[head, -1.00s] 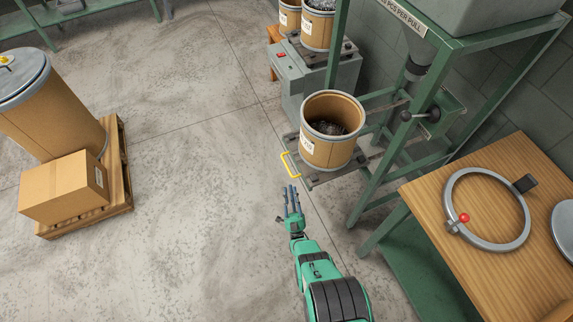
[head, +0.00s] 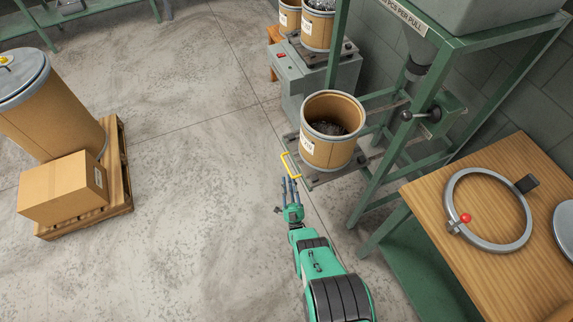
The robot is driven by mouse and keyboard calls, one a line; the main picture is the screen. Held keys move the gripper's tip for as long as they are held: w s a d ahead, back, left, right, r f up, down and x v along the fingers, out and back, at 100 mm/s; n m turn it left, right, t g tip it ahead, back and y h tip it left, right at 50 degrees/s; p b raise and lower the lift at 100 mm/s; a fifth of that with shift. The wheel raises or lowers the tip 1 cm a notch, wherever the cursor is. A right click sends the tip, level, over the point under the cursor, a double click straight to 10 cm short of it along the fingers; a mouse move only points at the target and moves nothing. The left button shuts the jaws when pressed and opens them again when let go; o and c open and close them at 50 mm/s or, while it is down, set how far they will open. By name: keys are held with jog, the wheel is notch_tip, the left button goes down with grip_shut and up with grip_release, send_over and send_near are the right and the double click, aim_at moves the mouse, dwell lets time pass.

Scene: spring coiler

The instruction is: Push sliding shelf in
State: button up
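The sliding shelf (head: 318,181) is a dark grey slatted platform sticking out of the green frame toward the open floor. A yellow handle (head: 286,165) is on its front edge. An open brown drum (head: 322,153) with a grey rim and a white label stands upright on the shelf, with dark metal parts inside. My gripper (head: 289,181) is just below the handle in the picture, its fingers pointing up toward it. The fingers look narrow and close together; I cannot tell whether they touch the handle or shelf, or whether they are shut.
The green frame (head: 368,185) with a hopper stands behind the shelf. A wooden table (head: 440,215) with a ring clamp (head: 452,215) is at right. A grey cabinet (head: 318,77) stands beyond the shelf. A pallet (head: 118,180) with a drum and box is at left. Floor between is clear.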

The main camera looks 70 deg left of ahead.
aim_at(286, 164)
jog(key=b+x, duration=0.1)
jog(key=x, duration=0.7)
jog(key=shift+a+r, duration=0.1)
jog(key=shift+a, duration=0.05)
grip_shut()
